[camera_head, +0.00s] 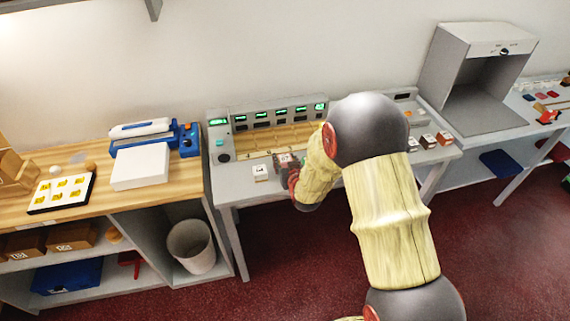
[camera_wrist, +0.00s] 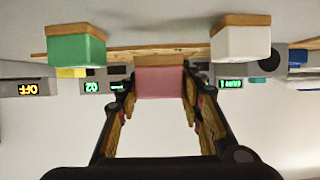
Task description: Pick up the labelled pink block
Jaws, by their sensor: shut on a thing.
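The pink block (camera_wrist: 160,83) sits between the two fingers of my gripper (camera_wrist: 158,98) in the wrist view, with a brown band along one edge. The fingers are shut on its sides. No label can be read on the face I see. In the head view my gripper (camera_head: 287,170) is low over the grey counter, right of a small white labelled block (camera_head: 260,172), and my arm hides part of the area. I cannot tell whether the pink block touches the counter.
In the wrist view a green block (camera_wrist: 76,48) and a white block (camera_wrist: 240,42) flank the pink one, apart from it. A console with green displays (camera_head: 265,115) stands behind. More labelled blocks (camera_head: 428,141) stand right of my arm. A wooden bench (camera_head: 180,170) adjoins on the left.

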